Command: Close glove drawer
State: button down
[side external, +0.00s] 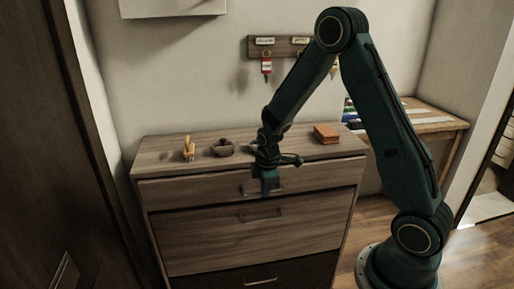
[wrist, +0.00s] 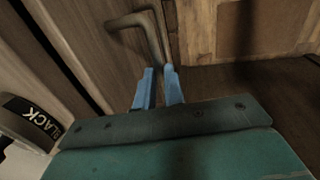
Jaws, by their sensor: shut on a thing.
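A wooden dresser with stacked drawers stands against the wall in the side view. Its top drawer (side external: 200,191) has a metal bar handle (side external: 247,189). I cannot tell from any label which drawer is the glove drawer, or how far the top drawer stands out. My gripper (side external: 268,188) points down at the front of the top drawer, over the right part of its handle. In the wrist view, the handle (wrist: 140,20) runs down toward the blue fingertips of my gripper (wrist: 159,82). The fingers are shut on the handle; the contact is partly hidden.
On the dresser top are a small yellowish figure (side external: 188,149), a dark bowl-like object (side external: 222,147) and a reddish-brown block (side external: 326,134). A key rack (side external: 262,45) hangs on the wall. A lower drawer (side external: 230,240) is below. A wooden side table (side external: 436,122) stands right.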

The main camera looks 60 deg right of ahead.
jog(key=shift+w+d, duration=0.95)
jog(key=c, duration=1.5)
grip_release()
jog(key=shift+r, duration=0.1)
jog(key=r, duration=0.4)
jog(key=s+a+r, duration=0.1)
jog(key=r, duration=0.4)
jog(key=s+a+r, duration=0.1)
jog(key=r, duration=0.3)
jog(key=shift+r, duration=0.2)
